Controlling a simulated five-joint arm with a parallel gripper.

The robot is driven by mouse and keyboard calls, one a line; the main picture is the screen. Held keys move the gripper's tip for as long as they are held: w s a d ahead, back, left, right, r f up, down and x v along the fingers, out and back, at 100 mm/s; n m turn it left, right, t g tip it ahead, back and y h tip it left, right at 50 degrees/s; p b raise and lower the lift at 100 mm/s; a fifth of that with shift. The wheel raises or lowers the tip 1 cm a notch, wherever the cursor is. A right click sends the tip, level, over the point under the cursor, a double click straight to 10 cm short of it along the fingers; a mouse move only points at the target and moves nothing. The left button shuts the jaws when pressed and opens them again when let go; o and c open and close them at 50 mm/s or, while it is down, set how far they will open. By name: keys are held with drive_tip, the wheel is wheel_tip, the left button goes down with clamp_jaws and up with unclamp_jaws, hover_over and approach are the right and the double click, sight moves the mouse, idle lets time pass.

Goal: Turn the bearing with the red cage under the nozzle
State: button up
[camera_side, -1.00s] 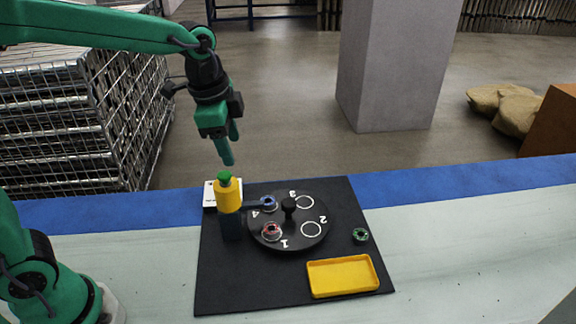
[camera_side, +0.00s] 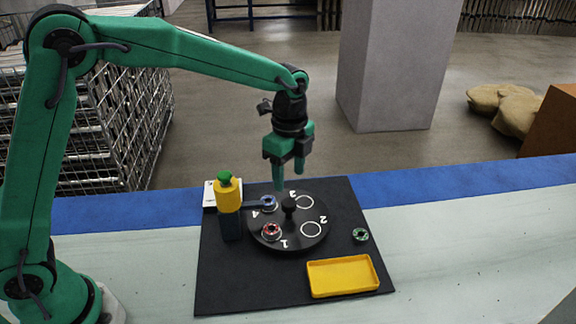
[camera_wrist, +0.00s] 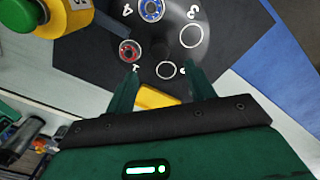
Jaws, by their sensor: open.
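The bearing with the red cage (camera_side: 271,231) sits on the black turntable (camera_side: 318,242) at station 1, at its front left; it also shows in the wrist view (camera_wrist: 129,50). A bearing with a blue cage (camera_side: 268,203) sits at station 4, beside the dark arm reaching from the yellow-and-dark post (camera_side: 229,198) with a green top. That arm may be the nozzle; I cannot tell for sure. Rings 2 and 3 are empty. A black knob (camera_side: 289,205) stands at the turntable's centre. My gripper (camera_side: 289,180) is open and empty, above the knob and the turntable's back part.
A bearing with a green cage (camera_side: 361,235) lies on the black mat (camera_side: 220,285) right of the turntable. A yellow tray (camera_side: 342,277) is at the mat's front right. A white box (camera_side: 209,193) stands behind the post. The mat's front left is clear.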

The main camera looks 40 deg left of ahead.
sight(289, 202)
drive_tip(key=shift+f, duration=3.9)
drive_tip(key=shift+c, duration=0.2)
clamp_jaws()
drive_tip(key=shift+m, duration=0.8)
drive_tip(key=shift+r+m, duration=0.1)
drive_tip(key=shift+m, duration=3.6)
